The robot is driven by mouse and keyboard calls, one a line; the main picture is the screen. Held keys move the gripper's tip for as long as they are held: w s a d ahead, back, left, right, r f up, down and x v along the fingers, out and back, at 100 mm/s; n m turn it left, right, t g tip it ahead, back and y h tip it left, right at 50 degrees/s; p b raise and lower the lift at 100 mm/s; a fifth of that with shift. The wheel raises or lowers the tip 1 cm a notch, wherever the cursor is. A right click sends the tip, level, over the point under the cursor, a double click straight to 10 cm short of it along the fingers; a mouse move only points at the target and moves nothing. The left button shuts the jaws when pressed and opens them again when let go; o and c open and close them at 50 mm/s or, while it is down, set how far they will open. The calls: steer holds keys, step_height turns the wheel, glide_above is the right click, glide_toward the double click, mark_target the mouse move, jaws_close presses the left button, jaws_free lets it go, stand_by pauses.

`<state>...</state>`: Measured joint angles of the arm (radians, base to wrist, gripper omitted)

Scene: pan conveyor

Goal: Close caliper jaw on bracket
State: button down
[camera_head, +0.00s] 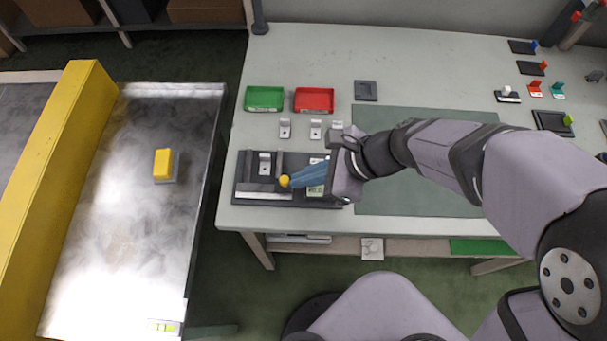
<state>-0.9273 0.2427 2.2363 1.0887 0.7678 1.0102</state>
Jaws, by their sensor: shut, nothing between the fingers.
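The caliper (262,195) is a dark fixture with a pale scale bar along its front edge and a small green display (315,191), lying at the left front of the table. A light metal bracket (265,164) with holes stands in it near its left end, beside a dark upright jaw (280,165). A yellow round knob (284,181) sits on the caliper to the right of the bracket. My gripper (293,181) is shut and empty, its blue fingers reaching left over the caliper with the tips at the knob. Whether they touch it I cannot tell. The gripper hides the caliper's right end.
Several more brackets (285,128) stand behind the caliper. A green tray (264,98), a red tray (314,100) and a dark square block (366,90) lie farther back. A conveyor with a yellow block (163,164) stands left.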

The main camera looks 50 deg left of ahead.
mark_target(286, 182)
steer(key=shift+s+a, duration=1.3)
steer(key=shift+a, duration=0.05)
